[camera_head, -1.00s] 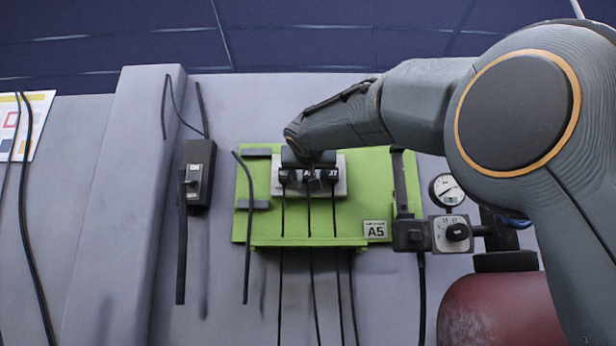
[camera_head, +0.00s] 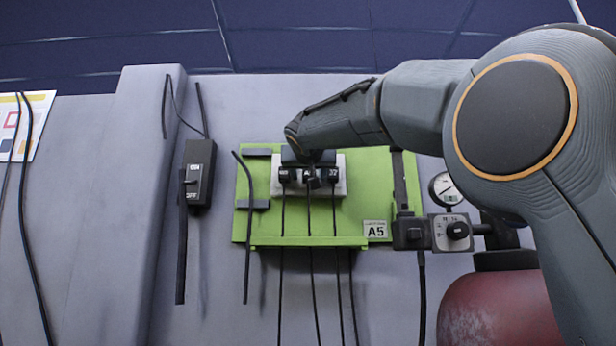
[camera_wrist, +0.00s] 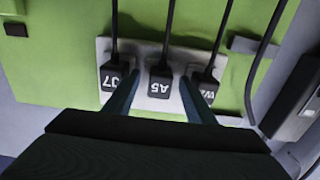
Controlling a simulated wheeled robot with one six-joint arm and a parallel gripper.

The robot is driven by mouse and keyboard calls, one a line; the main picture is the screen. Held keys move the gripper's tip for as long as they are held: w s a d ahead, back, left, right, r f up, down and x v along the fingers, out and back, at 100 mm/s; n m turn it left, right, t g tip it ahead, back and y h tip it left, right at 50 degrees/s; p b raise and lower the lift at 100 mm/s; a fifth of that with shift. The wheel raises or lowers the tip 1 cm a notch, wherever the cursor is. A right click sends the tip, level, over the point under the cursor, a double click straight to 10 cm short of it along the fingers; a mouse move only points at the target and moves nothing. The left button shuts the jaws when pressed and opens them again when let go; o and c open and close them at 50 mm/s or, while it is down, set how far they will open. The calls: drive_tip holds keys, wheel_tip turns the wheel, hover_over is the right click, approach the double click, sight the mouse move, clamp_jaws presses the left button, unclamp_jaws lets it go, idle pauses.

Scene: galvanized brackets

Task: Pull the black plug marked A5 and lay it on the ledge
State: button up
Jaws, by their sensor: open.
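The black plug marked A5 (camera_wrist: 161,80) is seated in the middle of a white socket strip (camera_wrist: 150,103), its cable running away from it. It also shows in the head view (camera_head: 310,178), partly hidden by my gripper. My gripper (camera_wrist: 158,95) is open, with one finger on each side of the A5 plug; I cannot tell whether they touch it. The ledge (camera_head: 310,243) is the green lip along the panel's bottom edge, below the sockets. It looks bare apart from cables passing it.
Two other black plugs flank A5, one marked 07 (camera_wrist: 112,80) and one marked with a W (camera_wrist: 204,82), close outside my fingers. A switch box (camera_head: 199,172) is at left.

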sight(309, 173)
drive_tip(key=shift+c, duration=0.3)
clamp_jaws()
drive_tip(key=shift+s+b, duration=2.3)
drive_tip(key=shift+s, duration=0.65)
drive_tip(key=shift+w, duration=0.1)
drive_tip(key=shift+w+p, duration=1.2)
drive_tip(key=shift+w, duration=0.4)
drive_tip(key=shift+s, duration=0.15)
